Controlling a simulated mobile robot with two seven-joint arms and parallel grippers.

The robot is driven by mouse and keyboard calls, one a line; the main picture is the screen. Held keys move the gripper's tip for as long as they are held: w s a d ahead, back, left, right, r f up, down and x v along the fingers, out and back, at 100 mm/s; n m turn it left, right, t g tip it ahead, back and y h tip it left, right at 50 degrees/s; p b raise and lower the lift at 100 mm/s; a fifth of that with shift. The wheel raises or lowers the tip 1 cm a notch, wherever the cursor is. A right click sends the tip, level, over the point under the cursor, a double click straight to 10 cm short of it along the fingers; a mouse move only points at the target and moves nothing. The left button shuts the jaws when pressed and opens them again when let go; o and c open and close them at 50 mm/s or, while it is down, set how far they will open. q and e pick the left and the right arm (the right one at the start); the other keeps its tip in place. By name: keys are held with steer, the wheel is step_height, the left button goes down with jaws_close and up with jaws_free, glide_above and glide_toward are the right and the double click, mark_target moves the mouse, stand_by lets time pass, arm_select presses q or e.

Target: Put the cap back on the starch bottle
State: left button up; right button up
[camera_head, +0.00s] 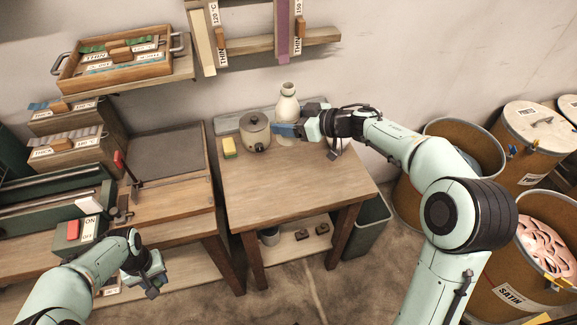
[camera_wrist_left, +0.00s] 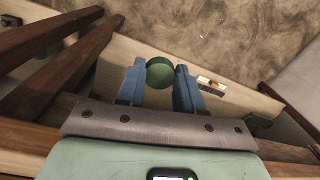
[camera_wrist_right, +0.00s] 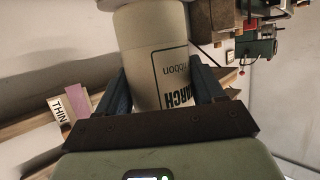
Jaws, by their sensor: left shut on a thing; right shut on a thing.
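The starch bottle (camera_head: 288,104) is cream-coloured, with an open, uncapped neck, and appears upright at the back of the small wooden table. My right gripper (camera_head: 285,130) is shut on its body. In the right wrist view the bottle (camera_wrist_right: 158,55) is between the two fingers, with its label partly readable. My left gripper (camera_head: 155,286) is low at the front left, away from the bottle. In the left wrist view it is shut on a round green cap (camera_wrist_left: 160,72) between its blue fingertips. I cannot make out the cap in the head view.
A round pot (camera_head: 255,132) stands just left of the bottle, with a yellow sponge (camera_head: 229,148) further left. The front of the small table (camera_head: 290,190) is clear. A switch box (camera_head: 72,237) is near my left arm. Drums stand at the right.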

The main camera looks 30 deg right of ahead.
steer(key=b, duration=0.3)
glide_above(289, 174)
step_height(289, 174, down, 10)
steer(key=shift+r, duration=0.15)
step_height(289, 174, down, 5)
steer(key=b, duration=0.2)
steer(key=shift+b, duration=0.3)
steer(key=shift+f, duration=0.4)
steer(key=shift+f, duration=0.1)
steer(key=o, duration=1.5)
steer(key=shift+f, duration=0.1)
